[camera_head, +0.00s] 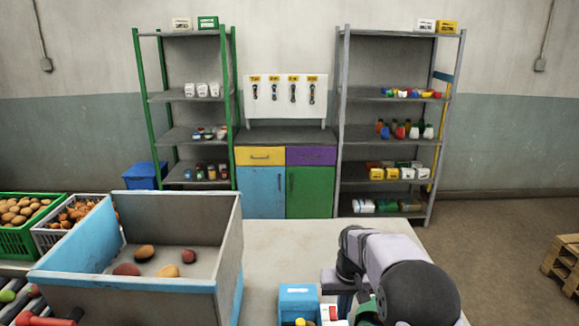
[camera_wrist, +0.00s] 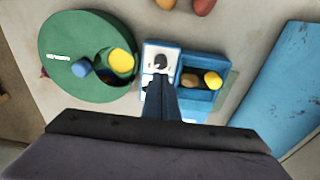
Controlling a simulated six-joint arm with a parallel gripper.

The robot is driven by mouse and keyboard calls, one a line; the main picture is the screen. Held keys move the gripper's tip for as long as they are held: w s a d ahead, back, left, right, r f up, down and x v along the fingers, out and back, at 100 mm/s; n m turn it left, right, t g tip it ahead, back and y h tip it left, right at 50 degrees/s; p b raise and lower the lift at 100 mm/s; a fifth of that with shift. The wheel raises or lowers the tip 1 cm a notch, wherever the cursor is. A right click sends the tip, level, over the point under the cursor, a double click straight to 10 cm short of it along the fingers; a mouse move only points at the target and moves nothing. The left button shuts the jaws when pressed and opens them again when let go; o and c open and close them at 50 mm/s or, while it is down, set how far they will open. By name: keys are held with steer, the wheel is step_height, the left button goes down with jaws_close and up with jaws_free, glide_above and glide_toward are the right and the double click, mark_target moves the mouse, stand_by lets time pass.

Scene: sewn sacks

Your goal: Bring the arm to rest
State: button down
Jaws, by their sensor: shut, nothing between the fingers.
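My gripper (camera_wrist: 161,90) points down at the table in the wrist view, its fingers together with nothing between them. Its tips are over or in front of the white-topped part of a small blue box (camera_wrist: 187,58); I cannot tell whether they touch it. In the head view my arm is folded at the lower right, and its fingers are hidden. The blue box also shows there (camera_head: 298,292), just left of the arm.
A green round piece (camera_wrist: 62,45) with a yellow object (camera_wrist: 121,60) lies left of the fingers. A large grey-blue crate (camera_head: 150,285) holding several potatoes stands at left in the head view. Bare table (camera_head: 290,245) lies behind the arm; shelves stand farther back.

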steer(key=s+f+b, duration=0.1)
steer(key=s, duration=1.3)
steer(key=s+f+g+b, duration=0.1)
steer(key=s+f+b, duration=0.1)
steer(key=s, duration=1.2)
steer(key=shift+s+d+f, duration=0.2)
steer(key=shift+d+f, duration=0.05)
